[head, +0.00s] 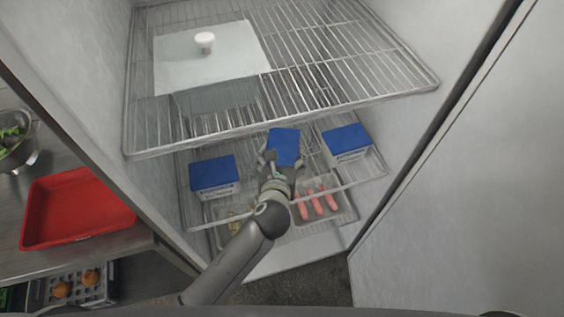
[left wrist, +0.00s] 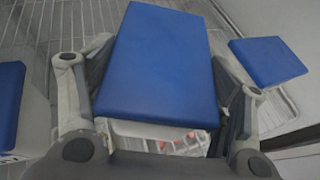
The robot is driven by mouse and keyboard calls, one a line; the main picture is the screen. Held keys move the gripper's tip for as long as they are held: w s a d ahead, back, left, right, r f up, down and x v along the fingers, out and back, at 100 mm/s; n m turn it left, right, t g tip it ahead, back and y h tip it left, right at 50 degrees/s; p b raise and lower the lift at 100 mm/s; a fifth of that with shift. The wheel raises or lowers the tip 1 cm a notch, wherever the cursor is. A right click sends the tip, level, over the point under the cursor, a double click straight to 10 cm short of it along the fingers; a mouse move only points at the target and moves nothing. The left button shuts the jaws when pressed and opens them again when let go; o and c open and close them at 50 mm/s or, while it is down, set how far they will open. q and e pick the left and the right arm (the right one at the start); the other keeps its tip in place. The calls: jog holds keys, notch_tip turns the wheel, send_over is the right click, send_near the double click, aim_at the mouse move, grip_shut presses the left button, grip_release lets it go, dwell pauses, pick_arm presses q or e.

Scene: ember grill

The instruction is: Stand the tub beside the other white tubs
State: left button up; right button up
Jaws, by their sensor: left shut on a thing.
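A white tub with a blue lid (head: 284,146) is held by my left gripper (head: 281,163) inside the fridge, between two similar tubs. In the left wrist view the held tub (left wrist: 160,65) fills the middle, with a finger of the left gripper (left wrist: 160,95) against each side. One white tub with a blue lid (head: 214,175) stands on the middle wire shelf to the left. Another (head: 346,142) stands to the right; it also shows in the left wrist view (left wrist: 268,60). I cannot tell whether the held tub touches the shelf. My right gripper is not in view.
An upper wire shelf (head: 350,75) holds a lidded pan (head: 185,65) with a white knob. Below, a tray of pink sausages (head: 317,203) sits on a lower level. A red tray (head: 75,205) lies on the counter outside, left of the fridge wall.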

pick_arm(q)
jog(key=shift+w+f, duration=0.1)
jog(key=shift+f, duration=1.4)
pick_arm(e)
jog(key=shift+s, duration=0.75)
pick_arm(q)
jog(key=shift+f, duration=0.1)
jog(key=o, duration=1)
jog(key=shift+f, duration=0.2)
jog(key=shift+c, duration=0.2)
jog(key=o, duration=0.5)
jog(key=shift+c, duration=0.2)
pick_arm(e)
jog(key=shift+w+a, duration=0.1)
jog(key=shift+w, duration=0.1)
pick_arm(q)
jog(key=shift+r, duration=0.25)
jog(key=shift+s, duration=0.45)
jog(key=d+v, duration=0.1)
jog(key=v, duration=1)
jog(key=shift+a+r+b, duration=0.2)
jog(key=shift+a+b, duration=0.1)
jog(key=shift+a, duration=0.2)
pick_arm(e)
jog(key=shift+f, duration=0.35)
